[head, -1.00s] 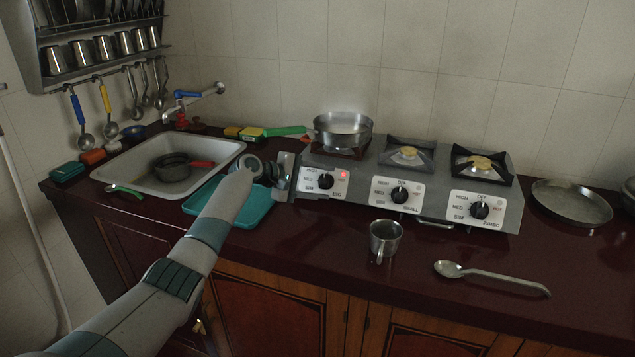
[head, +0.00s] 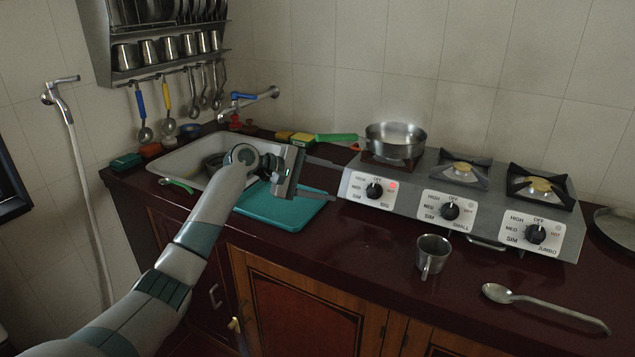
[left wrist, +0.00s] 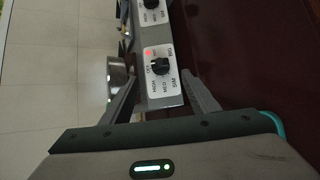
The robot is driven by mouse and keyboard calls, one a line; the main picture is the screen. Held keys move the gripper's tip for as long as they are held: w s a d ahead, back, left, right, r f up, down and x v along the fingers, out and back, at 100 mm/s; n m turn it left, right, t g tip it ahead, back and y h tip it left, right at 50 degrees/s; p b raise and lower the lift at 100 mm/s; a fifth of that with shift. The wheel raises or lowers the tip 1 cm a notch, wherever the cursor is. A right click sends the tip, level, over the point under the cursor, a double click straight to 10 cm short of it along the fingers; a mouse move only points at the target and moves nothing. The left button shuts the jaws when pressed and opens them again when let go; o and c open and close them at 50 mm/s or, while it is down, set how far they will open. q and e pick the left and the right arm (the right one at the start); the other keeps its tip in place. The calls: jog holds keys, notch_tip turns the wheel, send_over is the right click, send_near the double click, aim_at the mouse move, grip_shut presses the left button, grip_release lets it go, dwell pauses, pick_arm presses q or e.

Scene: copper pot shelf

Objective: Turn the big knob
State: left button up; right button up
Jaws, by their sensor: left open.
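The big knob (head: 374,190) is black, on the white plate at the left end of the stove front. A red light beside it is lit. In the left wrist view the knob (left wrist: 160,66) lies ahead between my spread fingers, with a "BIG" label on its plate. My left gripper (head: 336,180) is open and empty, left of the knob and pointing at it, with a gap between. The knob's exact pointer angle is too small to tell. My right gripper is not in view.
A steel pan (head: 395,142) sits on the left burner. A steel mug (head: 432,255) and a spoon (head: 545,306) lie on the counter in front. A teal board (head: 280,206) is below my left gripper, beside the sink (head: 175,165). The counter directly before the big knob is clear.

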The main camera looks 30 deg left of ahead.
pick_arm(q)
jog(key=v, duration=0.3)
jog(key=shift+s+a+r, duration=0.1)
jog(key=shift+s, duration=0.05)
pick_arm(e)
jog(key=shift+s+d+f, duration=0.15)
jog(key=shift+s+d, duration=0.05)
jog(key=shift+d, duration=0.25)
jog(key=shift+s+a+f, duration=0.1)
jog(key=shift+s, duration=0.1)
